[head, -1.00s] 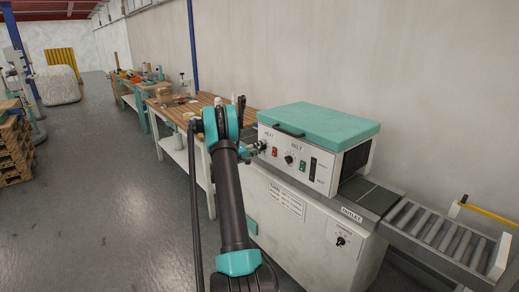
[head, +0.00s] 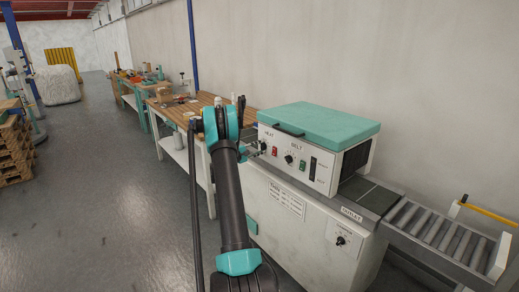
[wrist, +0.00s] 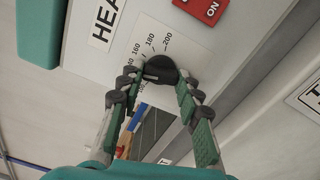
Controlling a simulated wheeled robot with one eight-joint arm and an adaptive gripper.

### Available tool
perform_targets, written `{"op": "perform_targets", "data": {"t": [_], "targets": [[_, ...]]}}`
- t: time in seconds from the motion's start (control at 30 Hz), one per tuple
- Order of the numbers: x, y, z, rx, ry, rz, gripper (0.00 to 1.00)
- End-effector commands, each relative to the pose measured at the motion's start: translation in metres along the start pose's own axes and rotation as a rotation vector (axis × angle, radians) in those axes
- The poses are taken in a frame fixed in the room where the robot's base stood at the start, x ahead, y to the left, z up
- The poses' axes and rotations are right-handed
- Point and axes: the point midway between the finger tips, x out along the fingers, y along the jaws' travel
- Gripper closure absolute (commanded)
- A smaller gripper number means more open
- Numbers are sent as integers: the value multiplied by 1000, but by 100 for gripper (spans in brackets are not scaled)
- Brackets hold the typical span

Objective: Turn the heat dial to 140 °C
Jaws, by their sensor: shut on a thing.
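The black heat dial (wrist: 160,66) sits on a white scale plate on the machine's front panel, under a "HEA…" label. The printed numbers 160, 180 and 200 show around its upper side. Lower numbers at the left are partly covered by a finger. A pale mark shows on the dial's lower left, but I cannot read its exact setting. My gripper (wrist: 159,80) is shut on the dial, one finger at each side.
A red ON switch (wrist: 202,8) lies close above right of the dial. The belt dial (head: 288,159) is to the right on the same panel. The machine has a teal lid (head: 320,122), an outlet roller conveyor (head: 440,232) and a wooden workbench (head: 180,112) behind it.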

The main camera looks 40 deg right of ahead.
Motion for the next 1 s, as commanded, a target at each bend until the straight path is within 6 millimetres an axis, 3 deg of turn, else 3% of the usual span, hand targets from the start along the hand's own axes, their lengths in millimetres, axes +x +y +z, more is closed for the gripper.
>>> {"op": "perform_targets", "data": {"t": [0.37,0.4,0.53,0.87,1.0], "targets": [[-1,-1,-1,-2,3,-1,95],[-1,-1,-1,-2,3,-1,62],[-1,0,-1,-2,2,-1,46],[-2,0,0,-2,1,0,45],[-15,0,-2,-2,4,0,45]]}}
